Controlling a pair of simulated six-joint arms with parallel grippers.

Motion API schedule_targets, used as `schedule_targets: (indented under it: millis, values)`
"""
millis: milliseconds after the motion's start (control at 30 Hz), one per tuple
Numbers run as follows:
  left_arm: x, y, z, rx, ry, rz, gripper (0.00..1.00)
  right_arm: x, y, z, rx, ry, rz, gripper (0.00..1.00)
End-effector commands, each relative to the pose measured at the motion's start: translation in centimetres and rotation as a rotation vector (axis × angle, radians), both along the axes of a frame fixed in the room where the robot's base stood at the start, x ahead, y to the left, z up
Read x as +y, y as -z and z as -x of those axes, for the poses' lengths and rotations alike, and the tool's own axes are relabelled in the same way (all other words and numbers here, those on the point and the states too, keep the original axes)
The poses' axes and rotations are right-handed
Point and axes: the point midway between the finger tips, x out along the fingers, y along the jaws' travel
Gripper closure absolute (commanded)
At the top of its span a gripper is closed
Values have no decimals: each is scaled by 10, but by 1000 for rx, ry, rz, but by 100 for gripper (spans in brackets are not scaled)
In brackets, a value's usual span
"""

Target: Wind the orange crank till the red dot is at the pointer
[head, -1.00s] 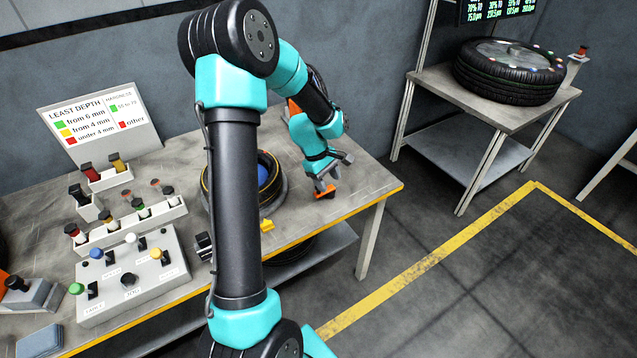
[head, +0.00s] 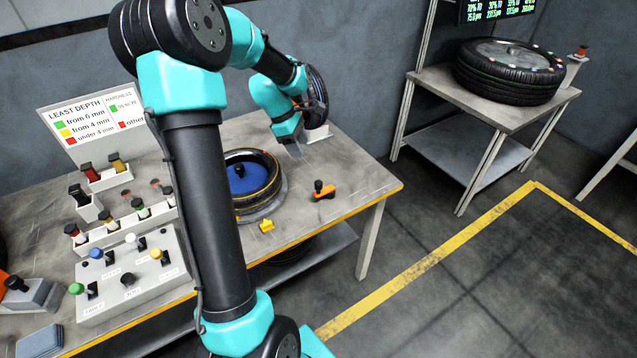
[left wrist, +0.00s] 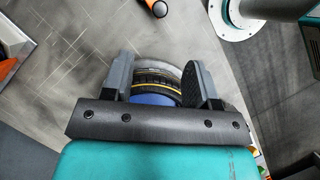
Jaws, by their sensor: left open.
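The orange crank (head: 322,190) with its black knob sits on the table, right of the tyre. Its end also shows at the top of the left wrist view (left wrist: 157,8). The tyre (head: 272,190) lies on a round base, with a blue disc (head: 243,178) in its middle. A small yellow piece (head: 267,226), perhaps the pointer, is at the tyre's front. My right gripper is not in view.
A control box (head: 130,275) with coloured knobs and racks of handled tools (head: 130,225) stand at the left. A sign (head: 95,125) stands behind them. Another tyre (head: 508,75) lies on a separate table at the right. The tabletop right of the crank is clear.

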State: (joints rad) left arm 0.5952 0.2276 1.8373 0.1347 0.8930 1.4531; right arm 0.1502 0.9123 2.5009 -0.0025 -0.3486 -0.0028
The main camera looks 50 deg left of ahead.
Motion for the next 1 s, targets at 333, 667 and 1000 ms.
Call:
schedule_targets:
  millis: [333, 667, 1000]
  values:
    - [-19, 54, -12, 3, 2, 2, 46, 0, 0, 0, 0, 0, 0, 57]
    - [-37, 106, -24, 3, 2, 2, 46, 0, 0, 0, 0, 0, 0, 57]
    - [-49, 142, -32, -1, 2, 0, 46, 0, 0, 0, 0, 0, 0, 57]
